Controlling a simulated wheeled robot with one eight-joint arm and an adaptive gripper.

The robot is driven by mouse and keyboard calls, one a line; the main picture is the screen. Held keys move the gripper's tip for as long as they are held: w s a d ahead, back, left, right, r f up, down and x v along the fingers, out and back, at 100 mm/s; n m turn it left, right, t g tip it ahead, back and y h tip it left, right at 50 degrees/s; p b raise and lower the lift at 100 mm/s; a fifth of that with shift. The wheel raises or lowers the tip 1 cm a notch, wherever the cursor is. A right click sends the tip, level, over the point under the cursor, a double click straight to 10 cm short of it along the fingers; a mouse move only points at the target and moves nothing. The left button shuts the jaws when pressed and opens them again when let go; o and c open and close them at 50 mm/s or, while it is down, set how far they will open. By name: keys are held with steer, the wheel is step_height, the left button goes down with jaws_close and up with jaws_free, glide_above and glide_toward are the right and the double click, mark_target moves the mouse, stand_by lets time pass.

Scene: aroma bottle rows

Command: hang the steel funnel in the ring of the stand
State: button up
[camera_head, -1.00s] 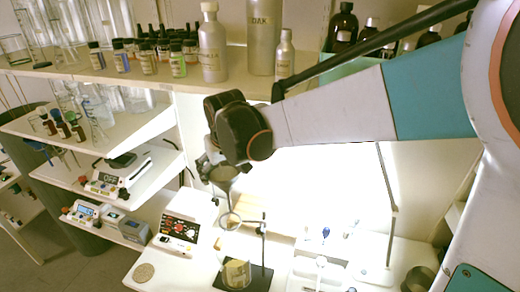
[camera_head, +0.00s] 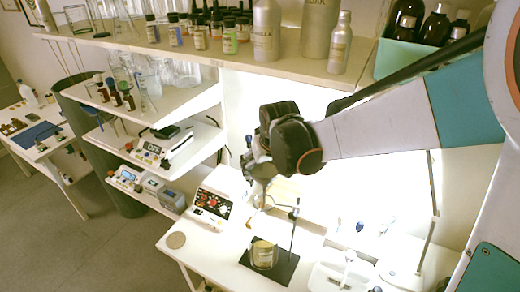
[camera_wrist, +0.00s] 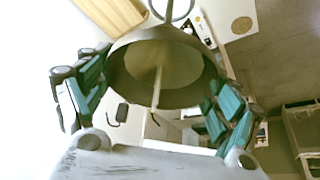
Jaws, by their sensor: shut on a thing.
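The grey steel funnel (camera_wrist: 150,48) is held between the two fingers of my gripper (camera_wrist: 160,100) in the wrist view, its wide mouth facing the camera. In the head view my gripper (camera_head: 262,170) is above the stand, and the funnel is small and hard to make out there. The stand has a dark base (camera_head: 284,272), an upright rod (camera_head: 293,232) and a ring (camera_head: 264,204). The ring is just below my gripper in the head view. A loop that looks like the ring (camera_wrist: 190,10) shows beyond the funnel at the wrist view's top. I cannot tell whether funnel and ring touch.
A beaker with yellowish content (camera_head: 264,256) stands on the stand's base. A white instrument with a dark panel (camera_head: 213,205) is to the left. White equipment (camera_head: 345,270) is to the right. A shelf edge (camera_head: 250,66) with bottles runs above my arm.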

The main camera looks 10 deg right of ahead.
mark_target(270, 180)
steer(key=shift+f+b, duration=3.7)
steer(key=shift+f, duration=1.9)
steer(key=o, duration=1.4)
steer(key=shift+o, duration=0.2)
steer(key=shift+r, duration=0.1)
steer(key=v, duration=1.2)
